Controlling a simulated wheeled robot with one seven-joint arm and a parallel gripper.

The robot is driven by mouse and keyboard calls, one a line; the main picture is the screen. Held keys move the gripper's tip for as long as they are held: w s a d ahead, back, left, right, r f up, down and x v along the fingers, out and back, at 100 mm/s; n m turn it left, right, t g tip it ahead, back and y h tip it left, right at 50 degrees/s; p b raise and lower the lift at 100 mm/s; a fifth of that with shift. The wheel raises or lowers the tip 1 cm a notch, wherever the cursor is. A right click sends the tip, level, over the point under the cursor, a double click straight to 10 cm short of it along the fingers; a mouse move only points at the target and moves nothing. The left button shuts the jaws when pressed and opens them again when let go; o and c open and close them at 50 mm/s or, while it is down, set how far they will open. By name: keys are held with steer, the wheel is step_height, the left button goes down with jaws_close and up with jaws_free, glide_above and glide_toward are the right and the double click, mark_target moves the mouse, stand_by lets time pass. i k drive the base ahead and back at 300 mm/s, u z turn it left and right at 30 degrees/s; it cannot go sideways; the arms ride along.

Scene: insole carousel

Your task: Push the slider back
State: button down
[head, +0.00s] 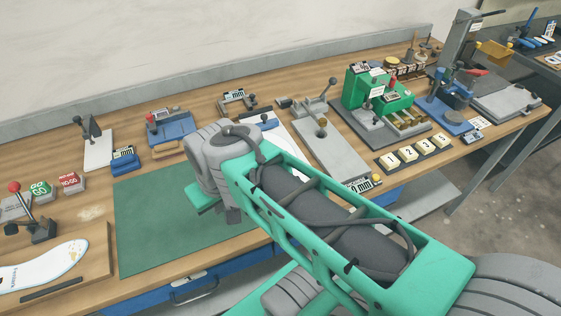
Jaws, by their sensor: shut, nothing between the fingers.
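A long grey plate fixture (345,165) stands right of centre on the bench, just behind my forearm. A small upright post with a brownish knob (322,122) stands on it, and a lever with a dark ball (331,83) rises at its far end. This may be the slider; I cannot tell for sure. A readout ending in "mm" (360,186) sits at its near end. My gripper (232,214) is shut and empty, over the right part of the green mat, left of the fixture. My wrist and arm hide most of it; the fingertips barely show.
The green mat (150,220) is bare on its left. A green press (380,95) and numbered cream blocks (408,154) stand right of the fixture. A blue clamp fixture (172,130) stands behind the mat, and a white insole (45,265) lies front left.

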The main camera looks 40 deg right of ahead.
mark_target(265, 124)
steer(key=k, duration=0.5)
steer(key=u, duration=1.3)
steer(key=k, duration=1.1)
steer(key=z, duration=1.3)
steer(key=i, duration=0.5)
